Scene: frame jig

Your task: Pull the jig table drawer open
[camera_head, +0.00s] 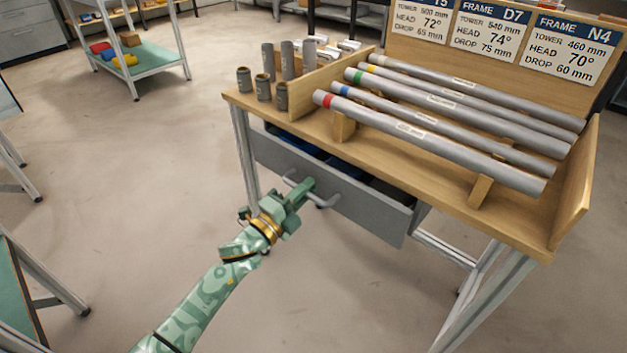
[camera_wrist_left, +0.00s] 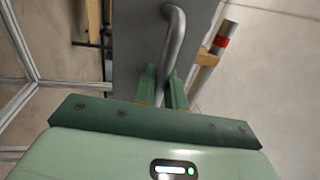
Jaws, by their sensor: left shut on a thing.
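The jig table (camera_head: 420,178) is a wooden bench on metal legs. Its grey drawer (camera_head: 370,208) sits under the top and stands partly open, with blue and dark contents showing in the gap. My left gripper (camera_head: 303,189) is shut on the drawer's curved metal handle (camera_head: 322,201) at the drawer front. In the left wrist view, the handle (camera_wrist_left: 174,40) runs down between the two green fingers of my left gripper (camera_wrist_left: 162,88), with the grey drawer front (camera_wrist_left: 138,40) behind it. What lies deeper in the drawer is hidden by the tabletop. My right gripper is not in view.
Several grey tubes with coloured bands (camera_head: 430,130) lie on wooden rests on the tabletop. Short tube pieces (camera_head: 264,88) stand at its left end. Frame signs (camera_head: 570,50) hang at the back. The floor (camera_head: 130,170) in front of the drawer is clear.

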